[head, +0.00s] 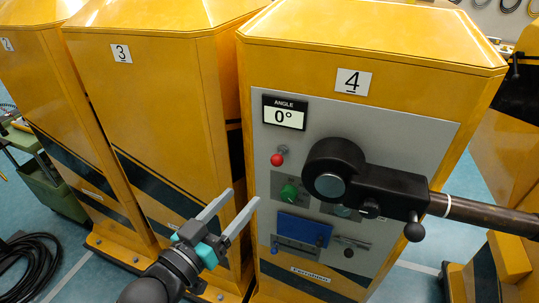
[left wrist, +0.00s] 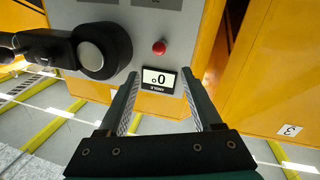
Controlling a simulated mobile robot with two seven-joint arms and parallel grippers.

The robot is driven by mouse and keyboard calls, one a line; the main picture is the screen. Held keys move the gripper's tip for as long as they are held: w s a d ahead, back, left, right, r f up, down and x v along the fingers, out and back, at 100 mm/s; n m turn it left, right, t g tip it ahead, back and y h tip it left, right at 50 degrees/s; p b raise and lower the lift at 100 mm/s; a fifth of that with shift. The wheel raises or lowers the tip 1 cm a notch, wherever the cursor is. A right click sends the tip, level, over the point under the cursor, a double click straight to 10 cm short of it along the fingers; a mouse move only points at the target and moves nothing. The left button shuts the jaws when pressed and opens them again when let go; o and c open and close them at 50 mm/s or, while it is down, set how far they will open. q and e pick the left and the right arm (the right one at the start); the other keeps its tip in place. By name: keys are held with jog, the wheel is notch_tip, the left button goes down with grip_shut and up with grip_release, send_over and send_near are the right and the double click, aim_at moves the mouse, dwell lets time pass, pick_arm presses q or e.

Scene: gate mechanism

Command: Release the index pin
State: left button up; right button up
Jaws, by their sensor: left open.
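A small red ball knob (head: 277,159), which may be the index pin's handle, sticks out of the grey panel (head: 400,130) on cabinet 4, below the angle display (head: 284,113) reading 0°. It also shows in the left wrist view, as a red ball (left wrist: 159,47) beside the display (left wrist: 158,80). My left gripper (head: 243,197) is open and empty, below and left of the red knob in the head view. In the left wrist view my left gripper (left wrist: 157,75) has its fingers apart, pointing towards the panel with the knob beyond the tips. My right gripper is not in view.
A black crank hub (head: 335,170) with a long bar (head: 480,212) reaches right from the panel. A green knob (head: 289,193) and a blue cover (head: 304,228) sit lower. Yellow cabinet 3 (head: 150,110) stands to the left. A coiled black cable (head: 30,265) lies on the floor.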

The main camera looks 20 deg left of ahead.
aim_at(274, 164)
pick_arm(q)
jog(key=x, duration=1.4)
jog(key=shift+w+d+f+p, duration=0.1)
jog(key=shift+w+d+p, duration=0.15)
jog(key=shift+w+p, duration=0.1)
jog(key=shift+c, duration=0.3)
grip_shut()
dwell(0.7)
